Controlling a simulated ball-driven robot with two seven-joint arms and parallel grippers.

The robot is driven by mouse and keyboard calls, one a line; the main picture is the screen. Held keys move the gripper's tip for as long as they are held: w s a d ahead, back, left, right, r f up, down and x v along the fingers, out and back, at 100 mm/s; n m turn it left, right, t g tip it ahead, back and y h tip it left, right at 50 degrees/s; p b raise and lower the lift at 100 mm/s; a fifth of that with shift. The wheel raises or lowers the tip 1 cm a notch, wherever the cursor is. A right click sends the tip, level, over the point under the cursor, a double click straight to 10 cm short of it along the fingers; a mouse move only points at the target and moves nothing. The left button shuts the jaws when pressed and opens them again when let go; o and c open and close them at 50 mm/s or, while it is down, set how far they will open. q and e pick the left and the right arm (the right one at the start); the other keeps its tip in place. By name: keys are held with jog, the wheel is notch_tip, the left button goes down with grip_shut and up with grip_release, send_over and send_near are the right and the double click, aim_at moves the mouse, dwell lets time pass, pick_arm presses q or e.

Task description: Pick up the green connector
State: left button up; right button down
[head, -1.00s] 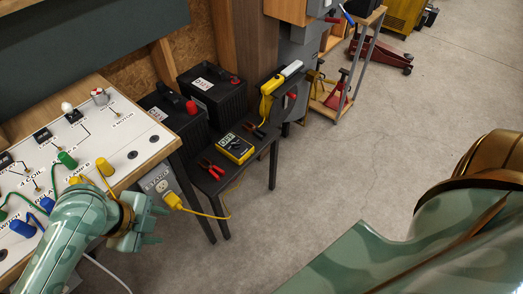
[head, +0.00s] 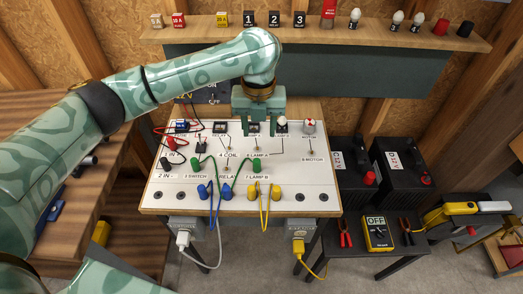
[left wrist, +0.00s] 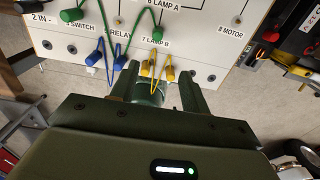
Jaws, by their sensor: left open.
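Two green connectors joined by a green cable are on the white circuit board (head: 165,200). My left gripper (head: 257,130) is open over the back half of the board, fingers pointing down, behind the right green connector. Its fingers (left wrist: 157,88) show empty in the left wrist view. My right gripper is out of view.
Blue connectors (head: 203,191) and yellow connectors (head: 251,192) with cables stand along the board's front. Red and black leads (head: 182,126) lie at its back left. A shelf (head: 330,30) is behind. A multimeter (head: 377,232) sits on a low table to the right.

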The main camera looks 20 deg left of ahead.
aim_at(257, 161)
pick_arm(q)
notch_tip(257, 161, down, 11)
jog(key=b, duration=0.4)
jog(key=f+b, duration=0.2)
jog(key=f, duration=0.1)
jog(key=a+f+b, duration=0.1)
jog(key=f, duration=0.1)
jog(key=shift+w+f, duration=0.1)
jog(key=shift+w, duration=0.25)
jog(key=shift+c, duration=0.9)
grip_shut()
